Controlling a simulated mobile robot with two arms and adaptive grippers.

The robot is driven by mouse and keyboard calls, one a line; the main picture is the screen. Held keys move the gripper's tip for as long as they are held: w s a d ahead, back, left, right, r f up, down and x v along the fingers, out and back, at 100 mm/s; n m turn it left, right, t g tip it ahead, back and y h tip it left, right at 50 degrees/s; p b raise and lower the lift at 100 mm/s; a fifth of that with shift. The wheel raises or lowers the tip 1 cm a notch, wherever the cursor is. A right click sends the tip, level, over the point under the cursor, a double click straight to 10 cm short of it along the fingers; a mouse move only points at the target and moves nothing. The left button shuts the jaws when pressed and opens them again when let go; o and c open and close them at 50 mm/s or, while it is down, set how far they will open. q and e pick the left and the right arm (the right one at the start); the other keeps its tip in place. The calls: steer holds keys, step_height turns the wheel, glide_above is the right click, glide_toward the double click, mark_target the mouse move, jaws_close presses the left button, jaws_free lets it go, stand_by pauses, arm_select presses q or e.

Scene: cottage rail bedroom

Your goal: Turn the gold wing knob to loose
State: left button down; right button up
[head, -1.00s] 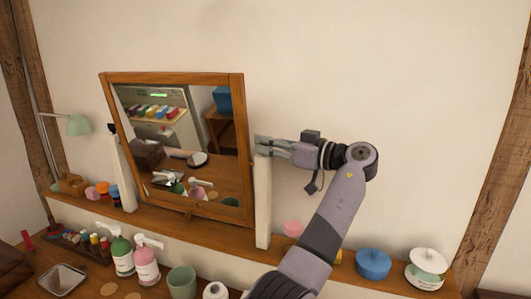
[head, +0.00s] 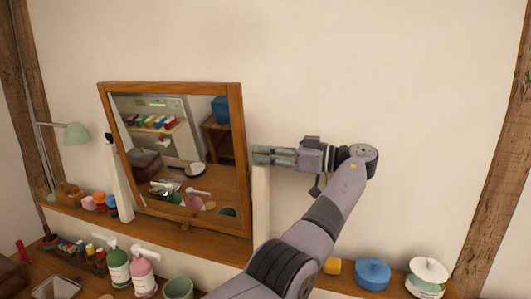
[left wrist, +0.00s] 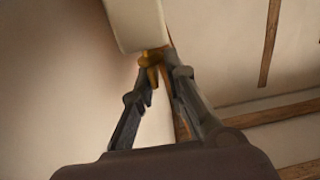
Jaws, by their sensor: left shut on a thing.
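The gold wing knob (left wrist: 151,60) shows in the left wrist view, just below a cream post end, between the tips of my left gripper (left wrist: 158,68). The fingers are closed in on it from both sides. In the head view my left gripper (head: 258,155) reaches in from the right at the top of the cream right post (head: 261,205) of the wood-framed mirror (head: 240,130); there the knob is hidden by the fingers. The mirror stands tilted between its two posts. My right gripper is in neither view.
The mirror stands on a wooden shelf (head: 212,243). A green lamp (head: 75,134) is at its left. Green (head: 117,268) and pink (head: 142,275) pump bottles stand in front. A blue lidded pot (head: 372,272) and a white-lidded jar (head: 429,275) are at right. The wall above is clear.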

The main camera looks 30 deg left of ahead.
arm_select(q)
steer(key=shift+w+r, duration=0.1)
steer(key=shift+r, duration=0.25)
steer(key=c, duration=2)
jaws_free()
steer(key=shift+o, duration=1.1)
steer(key=shift+w+f, duration=0.25)
steer(key=shift+f, duration=0.05)
steer(key=shift+s, duration=0.1)
steer(key=shift+r, duration=0.2)
step_height(320, 180, up, 10)
steer(key=shift+a+f, duration=0.1)
steer(key=shift+f, duration=0.05)
